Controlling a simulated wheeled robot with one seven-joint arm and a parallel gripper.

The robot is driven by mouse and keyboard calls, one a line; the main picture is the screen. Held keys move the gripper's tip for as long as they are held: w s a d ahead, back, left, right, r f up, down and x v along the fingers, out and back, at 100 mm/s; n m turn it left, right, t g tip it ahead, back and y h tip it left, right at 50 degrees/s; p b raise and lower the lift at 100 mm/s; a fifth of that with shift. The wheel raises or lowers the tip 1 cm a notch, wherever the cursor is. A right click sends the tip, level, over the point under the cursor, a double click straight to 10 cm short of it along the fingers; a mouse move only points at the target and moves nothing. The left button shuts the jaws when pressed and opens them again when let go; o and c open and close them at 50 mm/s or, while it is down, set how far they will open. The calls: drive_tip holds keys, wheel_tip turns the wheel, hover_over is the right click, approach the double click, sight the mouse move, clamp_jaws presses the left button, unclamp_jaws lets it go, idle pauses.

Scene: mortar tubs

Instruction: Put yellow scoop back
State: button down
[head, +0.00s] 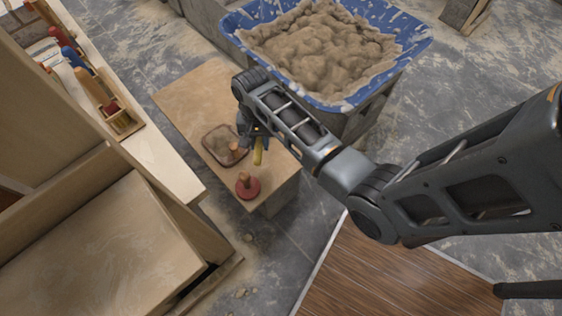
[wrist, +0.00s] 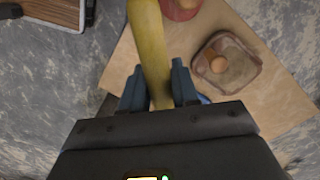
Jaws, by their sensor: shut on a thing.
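The yellow scoop (wrist: 152,45) is between the blue-grey fingers of my gripper (wrist: 160,88) in the wrist view, its long yellow shaft running up out of the top of that picture. In the head view, a short part of the yellow scoop (head: 258,156) hangs below my gripper (head: 257,138). My gripper is shut on it, above the low wooden bench (head: 190,92). The scoop's far end is cut off in the wrist view.
A shallow brown dish (head: 222,157) and a red disc with a wooden knob (head: 247,189) are on the bench. A blue-rimmed mortar tub (head: 408,52) stands behind. At left, a wooden holder (head: 124,121) with several tools stands on a pale worktop (head: 165,160).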

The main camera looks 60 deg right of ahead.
sight(284, 166)
drive_tip(key=s+d+f+m+b, duration=0.1)
drive_tip(key=f+m, duration=0.1)
drive_tip(key=f, duration=0.1)
drive_tip(key=s+d+f+m+b, duration=0.2)
drive_tip(key=f, duration=0.2)
drive_tip(key=s+d+f+m+b, duration=0.1)
drive_tip(key=d+f+m, duration=0.1)
drive_tip(key=f, duration=0.1)
drive_tip(key=shift+s+f+m+t, duration=0.15)
drive_tip(key=shift+s+m+t, duration=0.15)
drive_tip(key=shift+s+t, duration=0.1)
drive_tip(key=shift+s+d+f+m+b, duration=0.2)
drive_tip(key=shift+d+f+m+b, duration=0.05)
drive_tip(key=shift+f+m+b, duration=0.15)
drive_tip(key=shift+f+b, duration=1.95)
drive_tip(key=shift+b, duration=0.35)
drive_tip(key=shift+f, duration=0.35)
drive_tip(key=c, duration=0.8)
unclamp_jaws()
drive_tip(key=shift+d+r+p, duration=0.2)
drive_tip(key=shift+r+p, duration=0.3)
drive_tip(key=shift+r, duration=1.45)
drive_tip(key=shift+d+r+p, duration=0.15)
drive_tip(key=shift+r+p, duration=0.3)
drive_tip(key=shift+r, duration=1.45)
